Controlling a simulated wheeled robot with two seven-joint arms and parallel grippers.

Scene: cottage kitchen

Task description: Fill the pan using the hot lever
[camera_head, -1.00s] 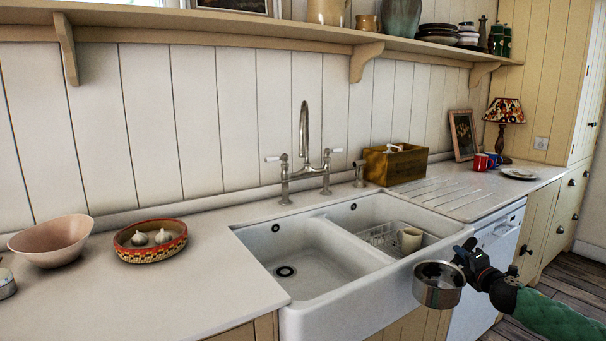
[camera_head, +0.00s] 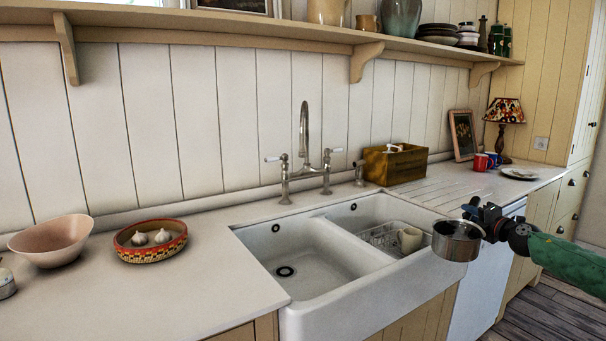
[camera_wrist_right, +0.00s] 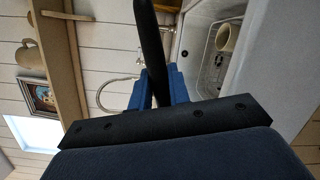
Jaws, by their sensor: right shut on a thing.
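The pan (camera_head: 457,242), a small metal one, hangs in the air at the front right edge of the sink, upright and with no contents that I can make out. My right gripper (camera_head: 480,215) is shut on its dark handle, which also shows between the fingers in the right wrist view (camera_wrist_right: 152,50). The bridge tap (camera_head: 304,150) stands behind the white double sink (camera_head: 365,287). It has a left lever (camera_head: 275,158) and a right lever (camera_head: 333,151), both with white ends. I cannot tell which is hot. No water runs from the spout. My left gripper is out of view.
A wire rack (camera_head: 381,236) and a cream mug (camera_head: 410,239) are in the right basin; the left basin is empty. A wooden box (camera_head: 395,164) stands behind the right basin. A patterned bowl with garlic (camera_head: 151,252) and a pink bowl (camera_head: 52,240) sit left.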

